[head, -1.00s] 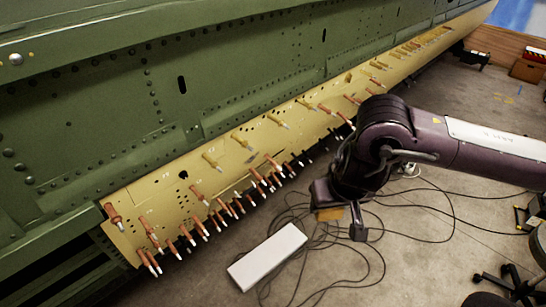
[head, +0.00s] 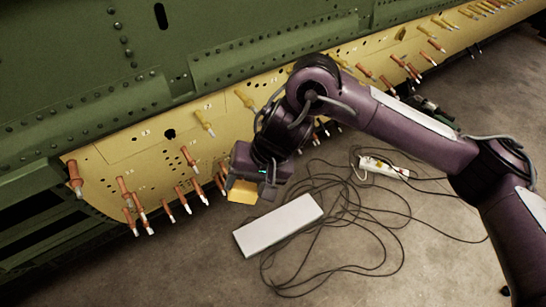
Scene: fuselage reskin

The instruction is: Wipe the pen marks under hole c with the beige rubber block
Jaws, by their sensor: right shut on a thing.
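The beige rubber block (head: 242,191) is held at the fingertips of my right gripper (head: 258,178), which is shut on it. The gripper and block are in front of the lower edge of the yellow skin panel (head: 120,158), near its row of pins; whether the block touches the panel I cannot tell. Dark holes show in the panel, one at its left middle (head: 169,134). The small labels beside the holes are too small to read, so I cannot tell which is hole c. Pen marks cannot be made out clearly. My left gripper is not in view.
Several copper and yellow pins (head: 190,158) stick out of the panel along its length. Green fuselage skin (head: 70,70) lies above it. On the floor are a white box (head: 279,224), a power strip (head: 383,167) and looped black cables.

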